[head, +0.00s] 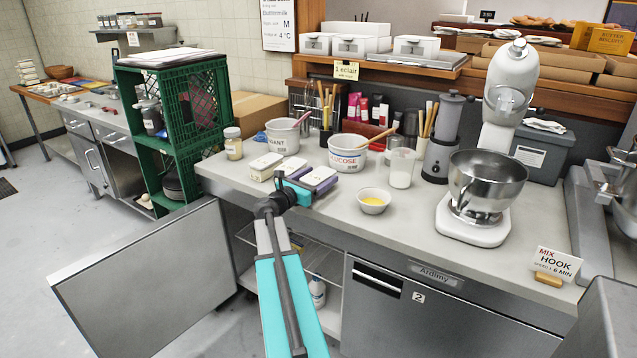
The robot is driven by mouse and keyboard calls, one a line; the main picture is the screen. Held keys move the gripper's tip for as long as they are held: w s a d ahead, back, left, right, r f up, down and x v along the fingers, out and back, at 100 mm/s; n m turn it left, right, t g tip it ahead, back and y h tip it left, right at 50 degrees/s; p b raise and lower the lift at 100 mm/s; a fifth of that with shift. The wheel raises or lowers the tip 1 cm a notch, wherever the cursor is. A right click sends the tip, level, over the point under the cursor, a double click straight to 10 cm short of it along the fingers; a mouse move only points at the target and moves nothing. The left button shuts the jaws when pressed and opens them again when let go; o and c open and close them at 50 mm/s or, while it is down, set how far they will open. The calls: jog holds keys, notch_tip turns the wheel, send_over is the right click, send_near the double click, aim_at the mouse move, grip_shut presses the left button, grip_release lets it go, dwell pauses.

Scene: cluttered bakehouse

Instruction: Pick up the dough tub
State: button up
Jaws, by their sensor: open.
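No vessel in the head view carries a readable dough label, so I cannot tell which one is the dough tub. Two round white tubs stand on the steel counter (420,213): a tub (283,139) whose label partly reads "...DANT", and the glucose tub (348,155) with a wooden utensil. In front of them lie a cream block-shaped pack (265,166) and a pale-topped purple pack (318,177). My gripper (295,187) is at the counter's front edge, close to the purple pack. It looks empty, and my arm hides part of the edge.
A lidded jar (233,143) stands left of the tubs. A yellow-filled bowl (373,201), a clear beaker (401,168) and a mixer (490,160) stand to the right. A steel door (150,285) swings out at lower left. Green crates (172,125) stand behind it.

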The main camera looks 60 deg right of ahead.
aim_at(318, 175)
dwell(0.5)
jog(key=c, duration=1.3)
jog(key=shift+c, duration=0.2)
jog(key=shift+r, duration=0.65)
notch_tip(318, 175, up, 2)
jog(key=shift+r, duration=0.25)
jog(key=w+a+b, duration=0.1)
jog(key=a+b, duration=0.1)
jog(key=a, duration=1.6)
jog(key=shift+w+f, duration=0.15)
jog(key=shift+w, duration=0.25)
